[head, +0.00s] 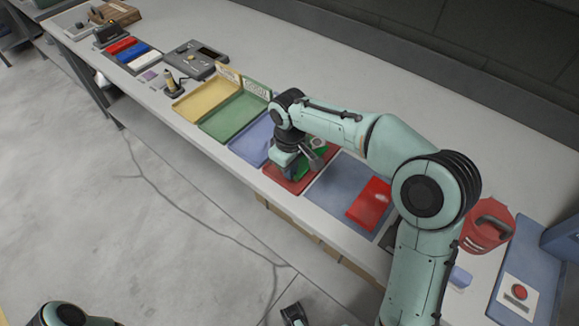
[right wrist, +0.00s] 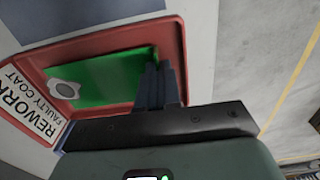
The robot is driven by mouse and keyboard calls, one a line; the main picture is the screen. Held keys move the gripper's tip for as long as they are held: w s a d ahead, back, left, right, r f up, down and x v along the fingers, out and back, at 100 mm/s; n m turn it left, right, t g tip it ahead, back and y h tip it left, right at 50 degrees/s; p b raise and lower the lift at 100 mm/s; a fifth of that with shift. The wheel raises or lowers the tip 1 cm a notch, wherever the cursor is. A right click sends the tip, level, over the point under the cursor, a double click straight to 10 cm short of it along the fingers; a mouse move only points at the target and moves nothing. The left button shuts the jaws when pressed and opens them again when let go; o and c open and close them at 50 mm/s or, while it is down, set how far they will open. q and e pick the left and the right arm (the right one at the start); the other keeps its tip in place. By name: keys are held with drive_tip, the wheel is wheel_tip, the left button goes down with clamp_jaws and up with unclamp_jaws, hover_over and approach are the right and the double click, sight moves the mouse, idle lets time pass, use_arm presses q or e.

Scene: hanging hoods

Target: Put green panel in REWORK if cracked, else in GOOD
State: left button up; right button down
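The green panel (right wrist: 110,77) is over or inside the red tray (right wrist: 98,46), whose label reads "REWORK FAULTY COAT". A pale round fitting shows near one end of the panel. I see no clear crack on the part that shows. My right gripper (right wrist: 158,82) is shut on the panel's edge; I cannot tell if the panel touches the tray floor. In the head view my right wrist and gripper hide much of the red tray (head: 281,181) and the green panel (head: 303,170). A dark part of my left gripper (head: 293,314) shows at the bottom edge.
Yellow (head: 204,96), green (head: 232,116) and blue (head: 250,147) trays stand in a row left of the red one; their labels are unreadable here. A red panel (head: 370,203) lies on a blue mat (head: 330,190) to the right.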

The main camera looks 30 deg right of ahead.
drive_tip(key=shift+f+b, duration=0.35)
drive_tip(key=shift+f, duration=0.25)
drive_tip(key=c, duration=1.3)
unclamp_jaws()
drive_tip(key=shift+o, duration=0.2)
wheel_tip(320, 180, up, 13)
drive_tip(key=p, duration=0.2)
drive_tip(key=shift+r+p, duration=0.2)
drive_tip(key=shift+p, duration=0.2)
